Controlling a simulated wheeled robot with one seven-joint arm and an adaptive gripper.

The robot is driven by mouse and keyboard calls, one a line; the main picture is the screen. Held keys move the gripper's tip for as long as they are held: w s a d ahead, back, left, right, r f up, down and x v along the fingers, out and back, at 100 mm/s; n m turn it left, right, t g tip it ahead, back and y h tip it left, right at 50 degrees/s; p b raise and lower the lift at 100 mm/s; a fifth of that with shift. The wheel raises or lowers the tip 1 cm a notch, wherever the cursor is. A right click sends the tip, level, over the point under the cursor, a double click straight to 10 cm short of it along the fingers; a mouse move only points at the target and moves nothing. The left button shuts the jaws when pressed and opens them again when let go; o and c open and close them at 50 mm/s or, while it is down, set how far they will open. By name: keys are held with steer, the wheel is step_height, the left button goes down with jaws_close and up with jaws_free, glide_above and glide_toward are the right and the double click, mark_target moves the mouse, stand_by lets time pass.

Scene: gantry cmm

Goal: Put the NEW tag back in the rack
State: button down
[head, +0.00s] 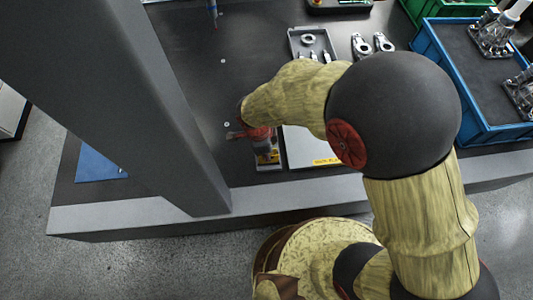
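My gripper (262,143), with red parts, points down near the front edge of the dark table. My own arm and the viewing angle hide most of its fingers, so I cannot tell whether it is open or holds anything. Directly below it is a small holder (268,163) with a yellow patch, partly covered by the gripper. It may be the rack, but this is too small to tell. I cannot make out the NEW tag for certain. A pale flat plate (306,147) with a yellow label (326,161) lies just right of the gripper, its lettering unreadable.
A grey tray (293,42) with a ring and small parts lies farther back. Metal rods (362,46) lie beside it. A blue crate (436,66) with metal parts is at right. A large grey beam (120,90) crosses the left. A blue sheet (97,167) lies front left.

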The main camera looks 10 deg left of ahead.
steer(key=shift+f+b, duration=0.75)
steer(key=shift+f, duration=0.1)
stand_by(1.1)
steer(key=shift+f+b, duration=0.3)
steer(key=shift+f, duration=0.3)
stand_by(0.4)
steer(key=shift+f+b, duration=0.35)
steer(key=shift+b, duration=0.15)
steer(key=c, duration=2.1)
jaws_free()
steer(key=o, duration=0.4)
steer(key=shift+r, duration=0.15)
